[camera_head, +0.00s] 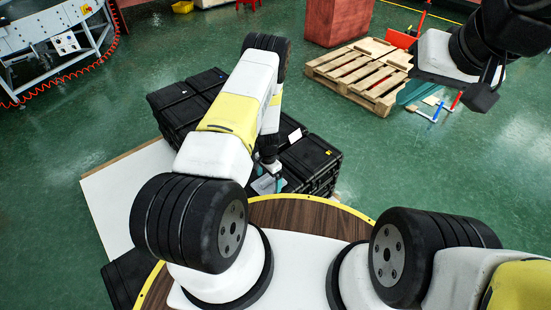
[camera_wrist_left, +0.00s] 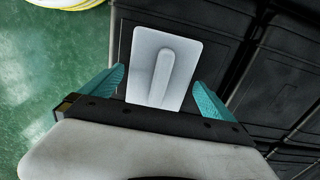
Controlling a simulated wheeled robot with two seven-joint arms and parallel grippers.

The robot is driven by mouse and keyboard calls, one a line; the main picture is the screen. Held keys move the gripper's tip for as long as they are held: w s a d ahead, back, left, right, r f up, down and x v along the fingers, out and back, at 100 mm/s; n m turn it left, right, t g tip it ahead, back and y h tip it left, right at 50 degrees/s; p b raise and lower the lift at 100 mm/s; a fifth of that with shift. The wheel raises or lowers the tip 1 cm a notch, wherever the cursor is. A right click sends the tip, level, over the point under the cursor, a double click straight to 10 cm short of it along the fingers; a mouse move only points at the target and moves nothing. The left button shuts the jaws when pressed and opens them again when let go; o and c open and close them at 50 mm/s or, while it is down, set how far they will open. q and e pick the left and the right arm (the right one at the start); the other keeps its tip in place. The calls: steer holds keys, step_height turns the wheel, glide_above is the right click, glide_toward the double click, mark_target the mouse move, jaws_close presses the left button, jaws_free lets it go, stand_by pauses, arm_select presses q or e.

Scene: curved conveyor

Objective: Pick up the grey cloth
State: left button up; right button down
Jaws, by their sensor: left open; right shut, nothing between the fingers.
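A pale grey flat piece (camera_wrist_left: 160,68) with a raised ridge along its middle lies on a black case in the left wrist view; its stiff, straight-edged look does not let me tell if it is cloth. It also shows, partly hidden, in the head view (camera_head: 263,185). My left gripper (camera_wrist_left: 160,92) is open, with teal fingers on either side of the piece's lower part; I cannot tell if they touch it. In the head view the left gripper (camera_head: 268,178) points down at the cases. My right gripper (camera_head: 412,92) is shut and empty, far to the right.
Stacked black cases (camera_head: 310,160) stand in front of my round wooden-topped base (camera_head: 310,215). A white board (camera_head: 115,200) lies left of them. A wooden pallet (camera_head: 360,72), a red block (camera_head: 337,22) and a conveyor (camera_head: 55,40) are further back.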

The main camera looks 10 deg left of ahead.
arm_select(q)
steer(key=shift+f, duration=0.75)
steer(key=c, duration=1.2)
steer(key=shift+c, duration=0.2)
steer(key=shift+r, duration=0.15)
steer(key=shift+r, duration=0.55)
step_height(320, 180, up, 2)
steer(key=shift+r, duration=0.2)
steer(key=s+d+r, duration=0.1)
steer(key=s+d, duration=0.3)
steer(key=s, duration=1.1)
steer(key=shift+s+d+r, duration=0.15)
steer(key=shift+s+d, duration=0.05)
